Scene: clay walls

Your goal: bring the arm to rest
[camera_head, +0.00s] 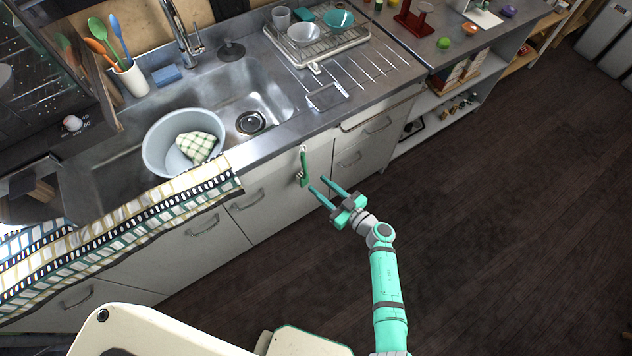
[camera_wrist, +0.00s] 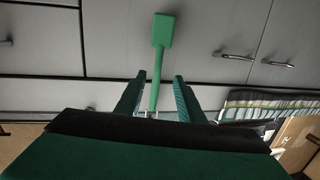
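My gripper (camera_head: 317,184) is open, its two teal fingers apart and nothing held. It is in front of the cabinet doors below the sink counter, pointing up and left in the head view. A green long-handled tool (camera_head: 304,166) hangs from a hook at the counter's front edge, just beyond the fingertips. In the wrist view the green tool (camera_wrist: 162,45) shows between the two fingers (camera_wrist: 158,82), with a gap on each side. My arm stretches from the bottom of the head view up to the gripper.
The sink (camera_head: 240,88) holds a grey basin (camera_head: 158,150) with a checked cloth (camera_head: 197,147). A patterned towel (camera_head: 130,225) hangs over the counter edge. A dish rack (camera_head: 335,45) stands on the counter. The dark wooden floor (camera_head: 500,220) at the right is clear.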

